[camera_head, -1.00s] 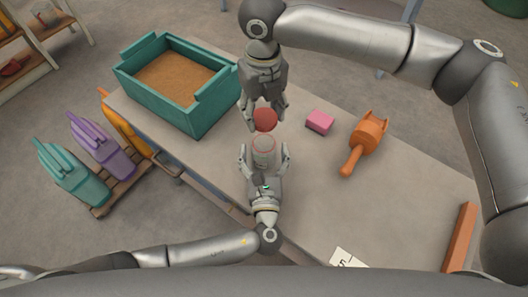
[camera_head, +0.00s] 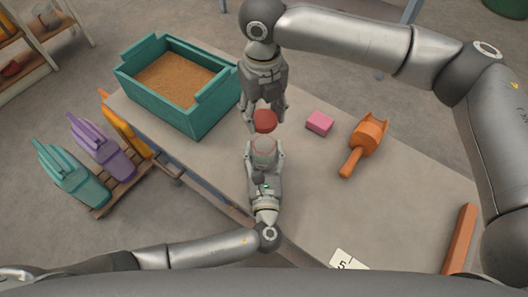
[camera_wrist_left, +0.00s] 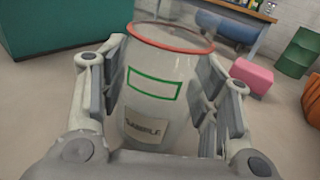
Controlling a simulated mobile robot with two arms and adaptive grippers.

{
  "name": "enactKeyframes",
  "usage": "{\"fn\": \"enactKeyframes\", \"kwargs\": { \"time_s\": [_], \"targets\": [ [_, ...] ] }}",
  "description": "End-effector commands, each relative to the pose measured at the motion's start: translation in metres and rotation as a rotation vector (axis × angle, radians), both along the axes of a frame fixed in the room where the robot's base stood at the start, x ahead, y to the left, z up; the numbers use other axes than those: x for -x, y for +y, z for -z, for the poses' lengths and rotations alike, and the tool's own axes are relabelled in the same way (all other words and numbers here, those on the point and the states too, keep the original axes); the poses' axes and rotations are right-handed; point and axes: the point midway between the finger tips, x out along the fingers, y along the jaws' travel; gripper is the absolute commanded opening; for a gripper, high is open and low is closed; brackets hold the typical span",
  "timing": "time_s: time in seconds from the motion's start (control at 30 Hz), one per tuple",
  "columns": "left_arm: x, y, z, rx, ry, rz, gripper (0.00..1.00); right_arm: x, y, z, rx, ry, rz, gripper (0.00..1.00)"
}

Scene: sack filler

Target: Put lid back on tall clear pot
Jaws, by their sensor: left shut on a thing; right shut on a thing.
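The tall clear pot (camera_head: 264,144) stands on the bench with its red-rimmed mouth open. In the left wrist view the pot (camera_wrist_left: 153,100) shows a green rectangle outline and a "SAMPLE" label. My left gripper (camera_head: 265,153) is shut around the pot's sides, one finger on each side. The red round lid (camera_head: 264,123) is in my right gripper (camera_head: 264,115), which is shut on it from above. The lid is just beyond the pot's mouth in the head view, apart from the rim. The lid does not show in the left wrist view.
A teal box of grain (camera_head: 190,118) stands at the left of the bench. A pink block (camera_head: 319,122) and an orange scoop (camera_head: 362,148) lie to the right. The bench's right part is mostly clear.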

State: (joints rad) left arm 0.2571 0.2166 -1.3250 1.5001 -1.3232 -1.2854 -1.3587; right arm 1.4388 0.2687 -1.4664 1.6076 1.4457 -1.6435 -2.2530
Motion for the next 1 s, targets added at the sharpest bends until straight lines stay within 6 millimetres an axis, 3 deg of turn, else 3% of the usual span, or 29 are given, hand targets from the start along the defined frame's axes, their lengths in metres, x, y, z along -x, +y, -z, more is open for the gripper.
{"fn": "enactKeyframes", "kwargs": {
  "time_s": [0.4,1.0],
  "targets": [
    [0.000,0.000,0.000,-0.001,0.001,0.000,0.14,0.001,0.000,0.048,-0.003,0.003,-0.001,0.41],
    [0.000,0.000,0.001,-0.001,0.001,0.000,0.14,0.000,0.000,0.052,-0.003,0.001,0.000,0.41]
  ]
}}
